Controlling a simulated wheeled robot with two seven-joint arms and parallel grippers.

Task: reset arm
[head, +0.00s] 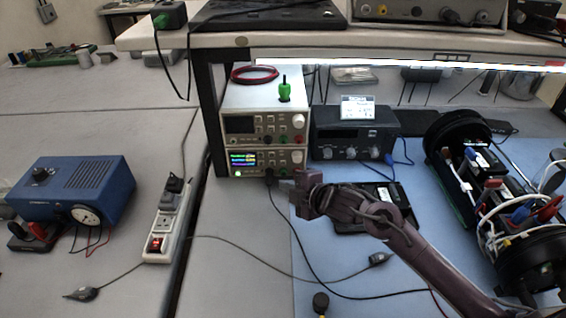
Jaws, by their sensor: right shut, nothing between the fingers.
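My right arm comes in from the lower right. Its gripper (300,194) is shut and empty, just in front of the stacked power supplies (266,124) on the bench. The lower supply has a lit display. I cannot tell whether the gripper touches its front panel. The open cylinder assembly (490,190), with black round end plates, wires and internal modules, lies at the right, apart from the gripper. My left gripper does not show.
A blue box with a dial (75,190) and a white power strip (166,222) are at the left. A black instrument (352,135) stands right of the supplies. A dark flat device (352,218) lies behind my arm. Loose cables cross the front, and a shelf (300,42) overhangs the back.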

